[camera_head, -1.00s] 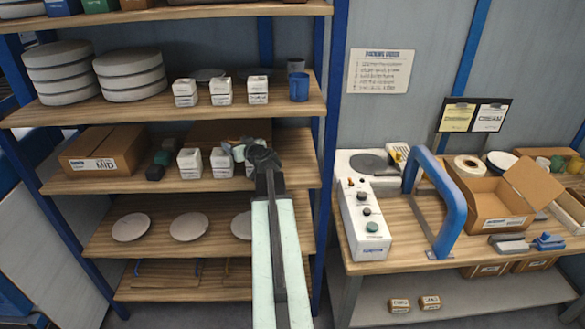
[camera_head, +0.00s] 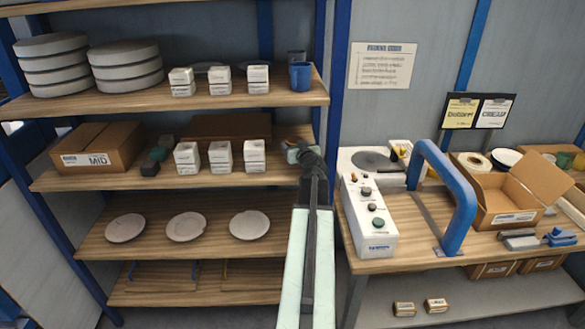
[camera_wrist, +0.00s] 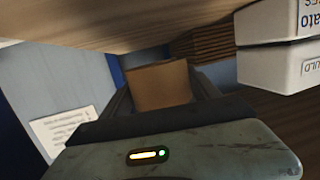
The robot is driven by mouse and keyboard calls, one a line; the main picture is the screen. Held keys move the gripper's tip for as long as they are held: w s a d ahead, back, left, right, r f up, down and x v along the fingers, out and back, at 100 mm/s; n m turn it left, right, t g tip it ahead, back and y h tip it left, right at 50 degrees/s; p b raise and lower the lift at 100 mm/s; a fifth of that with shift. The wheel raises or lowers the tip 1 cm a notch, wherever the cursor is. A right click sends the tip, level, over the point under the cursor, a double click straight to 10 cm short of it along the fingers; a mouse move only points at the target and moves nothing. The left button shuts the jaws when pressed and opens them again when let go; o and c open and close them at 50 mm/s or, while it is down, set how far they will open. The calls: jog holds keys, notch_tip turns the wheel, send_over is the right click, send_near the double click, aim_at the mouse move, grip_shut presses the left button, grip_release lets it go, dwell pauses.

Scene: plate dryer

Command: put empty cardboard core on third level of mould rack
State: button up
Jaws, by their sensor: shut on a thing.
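My gripper (camera_head: 303,150) is at the right end of the mould rack's shelf (camera_head: 110,179) that bears the MID carton, beside the right-hand stack of white boxes. In the wrist view the gripper (camera_wrist: 160,92) is shut on the brown cardboard core (camera_wrist: 158,84), held between its two dark fingers. In the head view the gripper and wrist mostly hide the core. Whether the core touches the shelf cannot be told.
White box stacks (camera_head: 254,156) stand just left of my gripper, also close in the wrist view (camera_wrist: 278,66). A blue rack post (camera_head: 333,110) is to the right. A blue cup (camera_head: 300,76) stands on the shelf above. Pale plates (camera_head: 249,225) lie below.

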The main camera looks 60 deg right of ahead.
notch_tip(320, 180, down, 5)
jog(key=b, duration=0.3)
jog(key=shift+r+b, duration=0.2)
jog(key=shift+b, duration=0.2)
jog(key=shift+r, duration=0.25)
jog(key=shift+f, duration=0.2)
jog(key=o, duration=1.3)
jog(key=shift+o, duration=0.2)
jog(key=shift+r, duration=0.1)
